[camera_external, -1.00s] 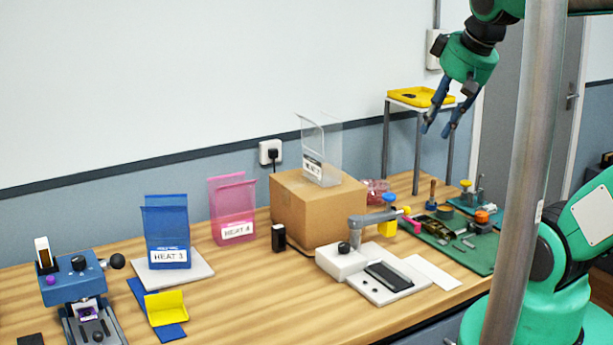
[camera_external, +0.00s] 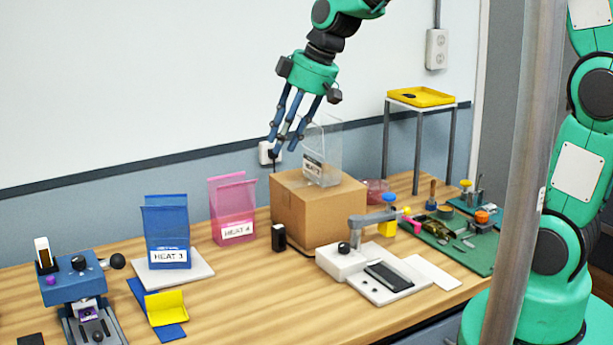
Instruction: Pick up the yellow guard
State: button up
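The yellow guard (camera_external: 167,308) is a small bent yellow piece at the front left of the wooden bench. It rests on a flat blue strip (camera_external: 172,331), in front of the blue HEAT 3 holder. My gripper (camera_external: 284,145) is in the air above and behind the cardboard box, far up and to the right of the guard. Its blue fingers point down and are spread apart, with nothing between them. Its fingertips overlap the view of the clear holder's left edge; I cannot tell how close they are.
A blue HEAT 3 holder (camera_external: 166,232) stands on a white plate. A pink HEAT 4 holder (camera_external: 233,209) is behind it. A clear holder (camera_external: 323,155) stands on a cardboard box (camera_external: 318,213). A blue device (camera_external: 75,280) is left of the guard. The bench front centre is clear.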

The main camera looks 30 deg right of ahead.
jog(key=w+a+f+n+g, duration=0.1)
jog(key=w+a+f+n, duration=0.2)
jog(key=a+f, duration=0.8)
jog(key=w+a+f+n+g+y+p, duration=0.1)
jog(key=w+a+f+n, duration=0.2)
jog(key=a+f, duration=0.9)
jog(key=shift+w+a+n, duration=0.15)
jog(key=shift+w+n, duration=0.25)
send_near(160, 310)
jog(key=shift+w+f, duration=0.55)
jog(key=shift+w, duration=0.05)
jog(key=shift+s+x, duration=0.2)
jog(key=shift+x, duration=2.45)
jog(key=shift+a, duration=0.1)
